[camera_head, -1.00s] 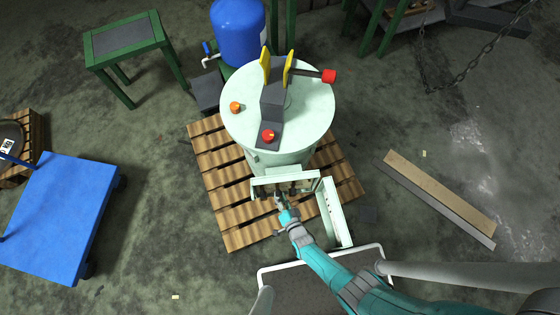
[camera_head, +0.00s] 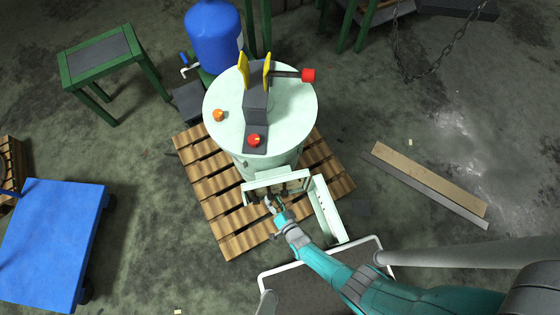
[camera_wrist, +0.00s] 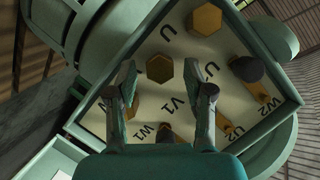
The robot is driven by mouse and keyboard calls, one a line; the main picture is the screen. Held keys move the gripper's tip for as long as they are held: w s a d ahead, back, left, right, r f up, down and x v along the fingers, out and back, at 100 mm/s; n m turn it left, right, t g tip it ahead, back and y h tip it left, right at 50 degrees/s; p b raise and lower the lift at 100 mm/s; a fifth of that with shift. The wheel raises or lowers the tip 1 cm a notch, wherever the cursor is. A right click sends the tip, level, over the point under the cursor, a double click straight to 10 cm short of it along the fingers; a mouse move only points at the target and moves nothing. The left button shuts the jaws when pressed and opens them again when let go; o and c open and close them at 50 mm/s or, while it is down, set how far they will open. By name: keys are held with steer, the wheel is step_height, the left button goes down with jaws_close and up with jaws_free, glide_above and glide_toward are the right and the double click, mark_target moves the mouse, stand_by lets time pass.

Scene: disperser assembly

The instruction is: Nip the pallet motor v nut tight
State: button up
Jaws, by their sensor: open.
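The pallet motor (camera_head: 258,163) is a pale green upright drum with an open terminal box (camera_head: 303,178) on its near side. In the wrist view the box interior (camera_wrist: 225,100) holds several brass hex nuts and printed letters. A brass hex nut (camera_wrist: 160,68) in the middle row appears between my fingertips; I take it for the V nut, but the letters are partly hidden. Another nut (camera_wrist: 207,19) sits above it. My gripper (camera_wrist: 160,76) is open, its fingers either side of the middle nut without visible contact. In the head view my gripper (camera_head: 270,201) is at the box opening.
Dark-capped terminals with brass lugs (camera_wrist: 246,69) stand right of the middle nut. The box rim (camera_wrist: 100,75) surrounds the nuts closely. The open cover (camera_head: 327,208) stands right of the box. The motor stands on a wooden pallet (camera_head: 205,190). A blue cart (camera_head: 50,240) is at left.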

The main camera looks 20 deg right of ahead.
steer(key=v, duration=1.1)
steer(key=shift+s, duration=0.35)
steer(key=shift+d, duration=0.15)
steer(key=s+d+r+n, duration=0.1)
steer(key=s+d+r, duration=0.2)
steer(key=r, duration=0.4)
steer(key=s+d+r+n, duration=0.1)
steer(key=s+d+r, duration=0.15)
steer(key=r, duration=0.45)
steer(key=s+d+r+n, duration=0.2)
steer(key=s+r, duration=0.1)
steer(key=r, duration=0.3)
steer(key=s+d+r+n+h, duration=0.1)
steer(key=s+r, duration=0.1)
steer(key=r, duration=1.1)
steer(key=s+d+r+n+h, duration=0.1)
steer(key=s+r+n+h, duration=0.1)
steer(key=r, duration=1.1)
steer(key=shift+s+d, duration=0.2)
steer(key=shift+d, duration=0.15)
